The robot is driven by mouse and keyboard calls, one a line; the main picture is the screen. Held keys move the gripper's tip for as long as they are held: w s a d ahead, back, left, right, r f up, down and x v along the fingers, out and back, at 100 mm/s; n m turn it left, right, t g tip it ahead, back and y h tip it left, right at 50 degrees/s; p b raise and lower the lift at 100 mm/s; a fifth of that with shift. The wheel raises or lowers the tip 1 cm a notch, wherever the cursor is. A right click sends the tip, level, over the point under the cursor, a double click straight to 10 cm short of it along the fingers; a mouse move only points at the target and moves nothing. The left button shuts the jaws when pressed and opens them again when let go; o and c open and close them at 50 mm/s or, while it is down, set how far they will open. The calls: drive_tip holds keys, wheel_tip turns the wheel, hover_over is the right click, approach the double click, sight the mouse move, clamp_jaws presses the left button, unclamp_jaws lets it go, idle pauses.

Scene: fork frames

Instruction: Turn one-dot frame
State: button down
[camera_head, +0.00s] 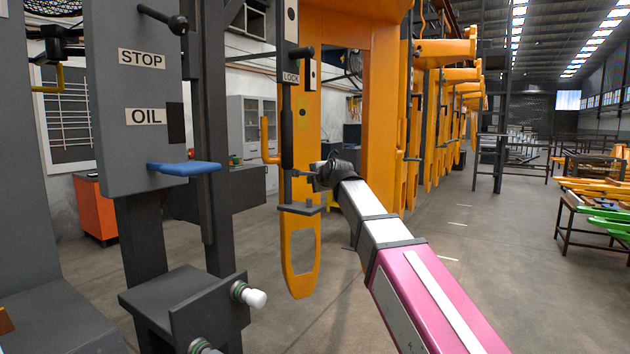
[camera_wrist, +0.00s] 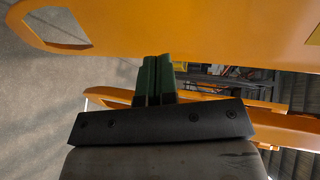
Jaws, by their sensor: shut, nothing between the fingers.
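An orange frame (camera_head: 303,240) hangs upright in the middle of the head view, with a long opening in its lower end. A white plate with a dark dot (camera_head: 291,14) shows near its top; whether this dot marks the frame is unclear. My gripper (camera_head: 298,174) is at the frame's right side, above its lower opening. In the wrist view, my gripper's green fingers (camera_wrist: 157,62) are together with nothing between them. The orange frame (camera_wrist: 200,30) crosses the top of that view, just beyond the fingertips. I cannot tell whether they touch it.
A grey post with STOP and OIL labels (camera_head: 140,90) and a blue lever (camera_head: 184,168) stands left. More orange frames (camera_head: 432,130) line up behind.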

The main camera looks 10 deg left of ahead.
sight(298, 181)
drive_tip(key=x, duration=0.7)
drive_tip(key=r+x, duration=0.1)
drive_tip(key=x, duration=0.2)
drive_tip(key=shift+w+a, duration=0.2)
drive_tip(key=shift+a, duration=0.05)
drive_tip(key=shift+a, duration=0.1)
